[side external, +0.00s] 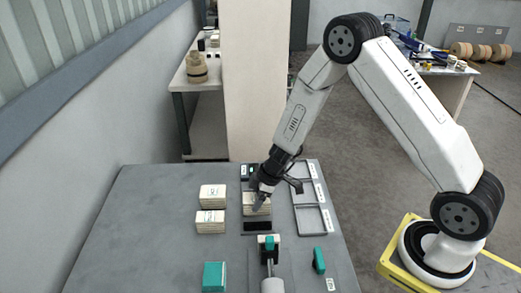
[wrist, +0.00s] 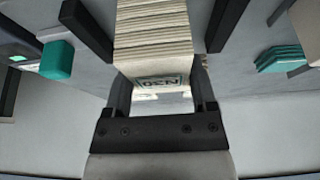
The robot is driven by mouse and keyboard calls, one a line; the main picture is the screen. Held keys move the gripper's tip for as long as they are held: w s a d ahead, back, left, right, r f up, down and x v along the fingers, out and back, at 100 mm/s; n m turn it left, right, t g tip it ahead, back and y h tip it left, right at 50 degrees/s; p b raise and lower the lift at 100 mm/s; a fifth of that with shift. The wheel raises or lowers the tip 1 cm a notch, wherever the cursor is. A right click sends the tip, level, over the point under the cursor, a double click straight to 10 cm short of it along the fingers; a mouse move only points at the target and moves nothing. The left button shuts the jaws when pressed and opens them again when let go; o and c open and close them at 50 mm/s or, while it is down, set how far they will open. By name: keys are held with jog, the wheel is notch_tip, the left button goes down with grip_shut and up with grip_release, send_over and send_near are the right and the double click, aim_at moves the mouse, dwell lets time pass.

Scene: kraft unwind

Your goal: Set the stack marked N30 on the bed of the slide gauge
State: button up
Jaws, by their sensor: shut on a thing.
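My gripper (side external: 261,191) is shut on a pale layered stack (side external: 257,207) near the middle of the grey table. In the wrist view the stack (wrist: 154,30) sits between two dark fingers, and its end face carries the mark N30, seen upside down. Whether the stack touches a surface below cannot be told. A device with a teal block (side external: 270,243) and a pale cylinder stands in front of my gripper; it may be the slide gauge. A black flat plate (side external: 257,227) lies between it and the held stack.
Two similar pale stacks (side external: 213,196) (side external: 210,222) stand to the left. Shallow grey trays (side external: 312,219) line the right side. A teal block (side external: 214,276) and a teal piece (side external: 319,260) are at the front. A tall pale panel (side external: 256,80) rises behind the table.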

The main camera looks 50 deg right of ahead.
jog(key=shift+f, duration=0.5)
dwell(1.1)
jog(key=o, duration=1.2)
jog(key=shift+r, duration=0.1)
jog(key=shift+r, duration=3.9)
jog(key=shift+s+r, duration=0.4)
jog(key=shift+s, duration=0.05)
jog(key=shift+s+d+r+m+g+h, duration=0.1)
jog(key=shift+s+r+m+h, duration=0.45)
jog(key=shift+s+r+m, duration=1.45)
jog(key=shift+s+d+r+m+g+h, duration=0.1)
jog(key=shift+s+r+m+h, duration=0.7)
jog(key=shift+s, duration=2.3)
jog(key=shift+s+d+r+m+g+h, duration=0.1)
jog(key=shift+s+r+m+h, duration=0.15)
jog(key=shift+s+r+m, duration=1.8)
